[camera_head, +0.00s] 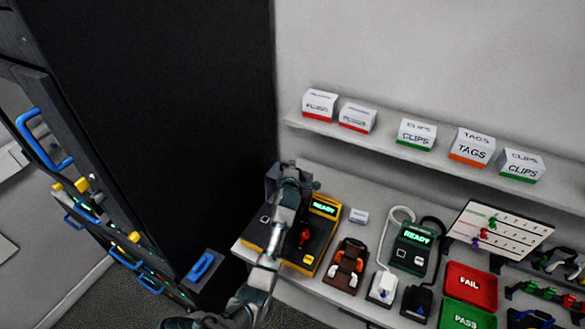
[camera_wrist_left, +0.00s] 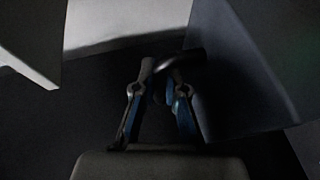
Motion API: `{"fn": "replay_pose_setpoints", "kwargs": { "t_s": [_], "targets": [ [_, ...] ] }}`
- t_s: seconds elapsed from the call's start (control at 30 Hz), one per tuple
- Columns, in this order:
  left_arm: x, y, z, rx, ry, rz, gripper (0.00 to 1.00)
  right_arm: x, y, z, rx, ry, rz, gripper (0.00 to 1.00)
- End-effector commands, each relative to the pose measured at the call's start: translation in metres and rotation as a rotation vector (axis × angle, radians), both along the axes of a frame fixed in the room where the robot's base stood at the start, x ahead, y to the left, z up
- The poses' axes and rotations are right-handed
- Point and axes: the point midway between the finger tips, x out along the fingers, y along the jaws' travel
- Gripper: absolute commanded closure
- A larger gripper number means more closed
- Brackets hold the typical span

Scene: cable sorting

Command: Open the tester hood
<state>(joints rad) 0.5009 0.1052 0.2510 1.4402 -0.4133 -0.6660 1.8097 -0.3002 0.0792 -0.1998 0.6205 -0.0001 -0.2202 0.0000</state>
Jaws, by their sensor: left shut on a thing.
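The yellow and black tester (camera_head: 318,240) stands at the left end of the bench, with a lit green READY display (camera_head: 325,208) and a red part on its top. A grey panel (camera_head: 271,178), which looks like the tester hood, stands up at its back edge, partly hidden by my left arm. My left gripper (camera_head: 291,172) is at this panel. In the left wrist view my left gripper (camera_wrist_left: 160,88) is shut on a dark rounded bar (camera_wrist_left: 190,60), which looks like the hood handle. The wrist view is dark. My right gripper is not in view.
A tall black cabinet (camera_head: 180,110) stands close on the left. A shelf (camera_head: 380,137) with several label boxes runs above the bench. Right of the tester are a brown-orange device (camera_head: 347,265), a second READY unit (camera_head: 412,247) and red FAIL (camera_head: 470,285) and green PASS (camera_head: 465,318) trays.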

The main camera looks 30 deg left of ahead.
Motion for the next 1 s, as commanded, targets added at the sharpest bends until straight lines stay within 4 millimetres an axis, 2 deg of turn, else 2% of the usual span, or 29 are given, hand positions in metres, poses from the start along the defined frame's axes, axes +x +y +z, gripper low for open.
{"fn": "replay_pose_setpoints", "kwargs": {
  "t_s": [0.03,0.2,0.53,0.57,0.6,1.0],
  "targets": [
    [-0.006,-0.003,-0.006,-0.005,-0.025,-0.001,1.00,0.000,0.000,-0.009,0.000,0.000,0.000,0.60],
    [-0.025,-0.005,-0.001,0.005,-0.127,-0.001,1.00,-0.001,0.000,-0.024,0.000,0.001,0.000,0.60],
    [-0.028,-0.004,0.002,0.013,-0.146,0.000,1.00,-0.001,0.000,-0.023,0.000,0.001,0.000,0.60],
    [-0.028,-0.004,0.002,0.012,-0.145,0.000,0.84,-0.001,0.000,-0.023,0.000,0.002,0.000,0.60],
    [-0.028,-0.004,0.002,0.012,-0.145,0.000,0.78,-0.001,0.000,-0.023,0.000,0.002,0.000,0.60],
    [-0.034,-0.007,0.005,0.014,-0.152,0.001,0.78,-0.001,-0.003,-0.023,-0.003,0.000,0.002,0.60]
  ]
}}
